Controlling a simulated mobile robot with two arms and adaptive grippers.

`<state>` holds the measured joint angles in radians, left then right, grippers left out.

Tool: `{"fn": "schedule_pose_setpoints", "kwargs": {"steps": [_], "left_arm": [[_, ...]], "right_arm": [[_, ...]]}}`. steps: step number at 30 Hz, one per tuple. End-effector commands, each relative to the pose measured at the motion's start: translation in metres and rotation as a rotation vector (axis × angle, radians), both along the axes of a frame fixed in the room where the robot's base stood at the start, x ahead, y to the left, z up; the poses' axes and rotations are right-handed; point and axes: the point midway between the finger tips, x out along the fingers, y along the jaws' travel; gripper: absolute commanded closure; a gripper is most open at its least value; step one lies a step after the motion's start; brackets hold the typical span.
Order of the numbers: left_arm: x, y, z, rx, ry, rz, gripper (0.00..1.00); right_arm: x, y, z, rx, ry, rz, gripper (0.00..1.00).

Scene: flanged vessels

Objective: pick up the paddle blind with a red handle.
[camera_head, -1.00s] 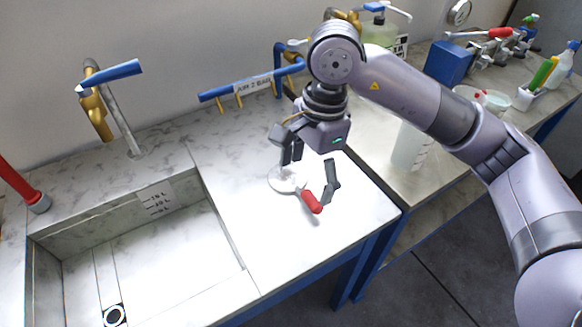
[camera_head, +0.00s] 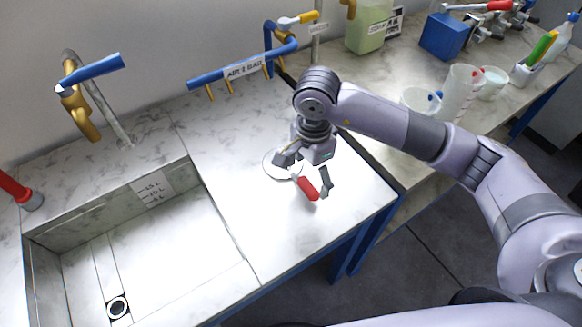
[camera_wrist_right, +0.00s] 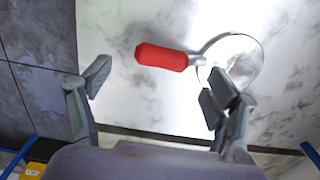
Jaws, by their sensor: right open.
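The paddle blind lies flat on the white marbled counter, with its round metal disc (camera_head: 275,166) to the left and its red handle (camera_head: 307,188) toward the front edge. My right gripper (camera_head: 305,170) is open just above it, one finger over the disc side and the other to the right of the handle. In the right wrist view, the red handle (camera_wrist_right: 162,57) shows beyond the open fingers (camera_wrist_right: 157,88), and the right finger covers part of the disc (camera_wrist_right: 242,52). Nothing is between the fingers that I can see gripped. My left gripper is out of view.
A sink (camera_head: 165,255) with a brass tap (camera_head: 82,115) is at left. A blue pipe (camera_head: 235,72) with brass nozzles runs behind the counter. Beakers (camera_head: 460,90), a blue block (camera_head: 443,37) and a green-liquid container (camera_head: 368,28) stand on the right bench. The counter around the blind is clear.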

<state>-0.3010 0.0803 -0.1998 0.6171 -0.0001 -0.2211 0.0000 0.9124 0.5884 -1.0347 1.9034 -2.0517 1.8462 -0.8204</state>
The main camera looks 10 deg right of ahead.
Motion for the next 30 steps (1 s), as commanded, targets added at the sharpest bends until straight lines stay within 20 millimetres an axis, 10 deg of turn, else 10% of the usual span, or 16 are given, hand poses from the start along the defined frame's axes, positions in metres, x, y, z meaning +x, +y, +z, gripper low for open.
{"fn": "schedule_pose_setpoints", "kwargs": {"steps": [21, 30], "left_arm": [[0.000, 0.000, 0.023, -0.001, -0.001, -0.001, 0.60], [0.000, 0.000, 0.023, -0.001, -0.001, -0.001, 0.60]], "right_arm": [[0.004, -0.001, -0.054, 0.000, 0.001, 0.000, 0.18], [0.004, -0.001, -0.054, 0.000, 0.000, 0.000, 0.38]]}}
